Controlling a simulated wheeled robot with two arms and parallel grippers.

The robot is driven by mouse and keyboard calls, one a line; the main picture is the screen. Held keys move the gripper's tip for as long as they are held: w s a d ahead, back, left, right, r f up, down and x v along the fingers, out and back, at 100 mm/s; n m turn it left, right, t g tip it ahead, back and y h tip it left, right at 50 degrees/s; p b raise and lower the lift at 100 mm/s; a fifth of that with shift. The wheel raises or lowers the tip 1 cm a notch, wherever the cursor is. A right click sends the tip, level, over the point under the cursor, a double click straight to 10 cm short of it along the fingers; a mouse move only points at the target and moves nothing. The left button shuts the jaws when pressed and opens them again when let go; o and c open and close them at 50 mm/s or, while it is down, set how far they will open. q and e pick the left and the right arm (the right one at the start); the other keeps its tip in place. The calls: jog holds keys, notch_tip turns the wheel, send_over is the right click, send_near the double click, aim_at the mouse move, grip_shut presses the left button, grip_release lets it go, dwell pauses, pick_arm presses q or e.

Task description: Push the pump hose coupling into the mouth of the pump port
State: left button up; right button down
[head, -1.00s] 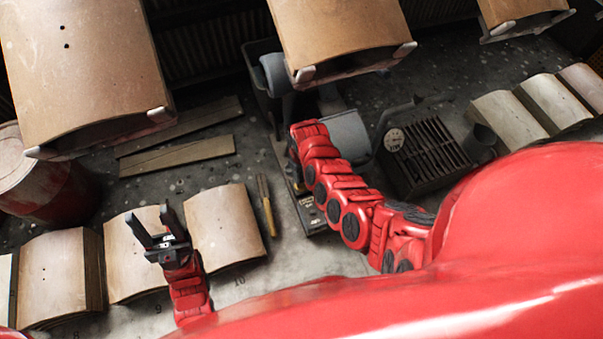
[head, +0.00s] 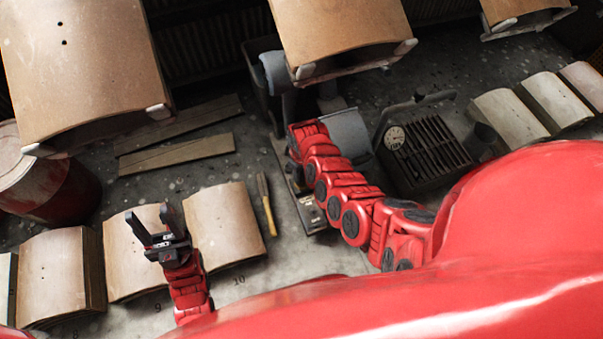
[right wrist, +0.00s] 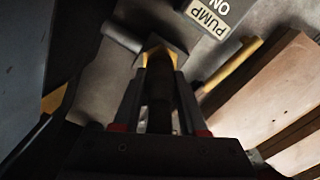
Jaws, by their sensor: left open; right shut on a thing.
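In the right wrist view my right gripper (right wrist: 160,72) is shut on a dark cylindrical piece, which I take as the pump hose coupling (right wrist: 158,108). Just beyond the fingertips is a yellow-edged block (right wrist: 157,46) with a grey pipe (right wrist: 121,34) at its left. It looks like the pump port, but its mouth is hidden, and I cannot tell whether the coupling touches it. My left gripper (head: 149,224) is open and empty above a curved board.
A yellow-handled tool (head: 267,208) lies on the floor beside the curved boards (head: 222,225). Large boards (head: 85,60) hang overhead. A black slatted unit with a gauge (head: 428,150) stands right of my right arm. A red drum (head: 50,185) stands at left.

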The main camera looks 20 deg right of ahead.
jog(key=shift+f+b, duration=0.35)
jog(key=shift+f, duration=0.15)
dwell(0.4)
jog(key=c, duration=0.7)
grip_release()
jog(key=o, duration=0.6)
